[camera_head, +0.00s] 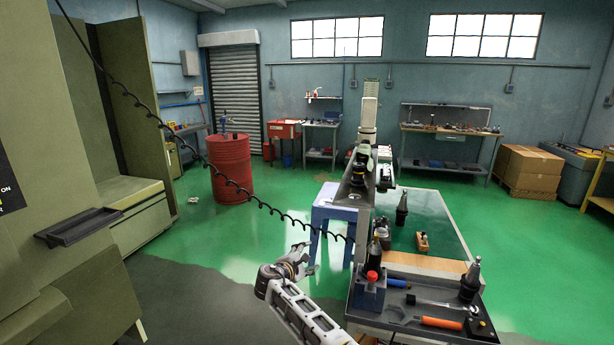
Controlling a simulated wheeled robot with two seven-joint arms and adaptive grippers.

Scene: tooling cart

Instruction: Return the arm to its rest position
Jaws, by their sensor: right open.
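My right arm (305,315) reaches in from the bottom centre, angled up and to the left. Its gripper (303,258) is open, and I see nothing between the fingers. It hangs over the green floor, left of the tooling cart (420,333) and apart from it in the picture. The finger gap is small and hard to make out. My left gripper is not in view.
The cart carries a tool holder (470,280), an orange-handled tool (441,323) and a red-topped item (372,276). A coiled black cable (240,187) hangs from upper left toward the cart. A green machine (60,200) stands left; a red drum (231,168) stands behind.

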